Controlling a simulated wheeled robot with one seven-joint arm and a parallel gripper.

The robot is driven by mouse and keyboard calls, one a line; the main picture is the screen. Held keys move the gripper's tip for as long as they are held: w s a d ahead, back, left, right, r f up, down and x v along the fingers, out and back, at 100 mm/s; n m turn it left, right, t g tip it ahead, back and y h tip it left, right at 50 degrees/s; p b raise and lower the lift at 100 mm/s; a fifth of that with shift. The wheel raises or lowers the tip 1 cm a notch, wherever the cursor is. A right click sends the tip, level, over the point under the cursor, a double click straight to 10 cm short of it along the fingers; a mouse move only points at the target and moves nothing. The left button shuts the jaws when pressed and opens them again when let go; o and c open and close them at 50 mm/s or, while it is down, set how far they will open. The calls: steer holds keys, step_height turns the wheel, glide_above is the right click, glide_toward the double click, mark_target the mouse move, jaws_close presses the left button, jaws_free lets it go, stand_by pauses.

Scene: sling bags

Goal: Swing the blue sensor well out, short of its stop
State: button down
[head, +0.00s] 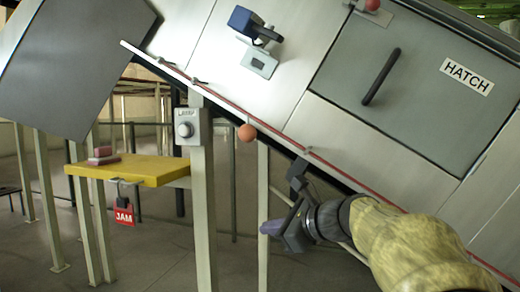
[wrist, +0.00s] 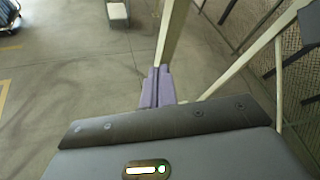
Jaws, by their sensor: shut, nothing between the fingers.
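The blue sensor (head: 246,22) is a small blue block with a dark arm, on a bracket with a grey plate (head: 259,63) on the sloped machine's metal side, top centre in the head view. My gripper (head: 270,228) is low and right of centre, well below the sensor, in front of the support legs. Its purple fingers are together with nothing between them; they also show together in the wrist view (wrist: 157,86). The sensor is not in the wrist view.
A grey door marked HATCH (head: 420,80) has a dark handle. A thin red-edged rail (head: 290,143) runs along the machine's lower edge, with an orange ball (head: 247,132) by it. A yellow shelf (head: 150,170), a red JAM tag (head: 124,215) and a grey knob box (head: 190,127) are left.

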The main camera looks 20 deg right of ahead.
mark_target(247, 34)
steer(key=s+d+r+m+t+y, duration=0.1)
steer(key=s+r+t+y, duration=0.1)
steer(key=r, duration=0.8)
steer(key=s+d+r+m+t+y, duration=0.1)
steer(key=s+r, duration=0.4)
steer(key=r, duration=0.6)
steer(key=s+d+r+m+t+y, duration=0.2)
steer(key=r+y, duration=0.3)
steer(key=r, duration=0.5)
steer(key=shift+s+d+r+t, duration=0.35)
steer(key=shift+s+d+t, duration=0.1)
steer(key=shift+s+t, duration=0.3)
steer(key=p+x, duration=0.6)
steer(key=x, duration=0.7)
steer(key=shift+a+r+p, duration=0.1)
steer(key=shift+r+p, duration=0.15)
steer(key=shift+p, duration=0.15)
steer(key=shift+w+a+r, duration=0.1)
steer(key=shift+w+a, duration=0.15)
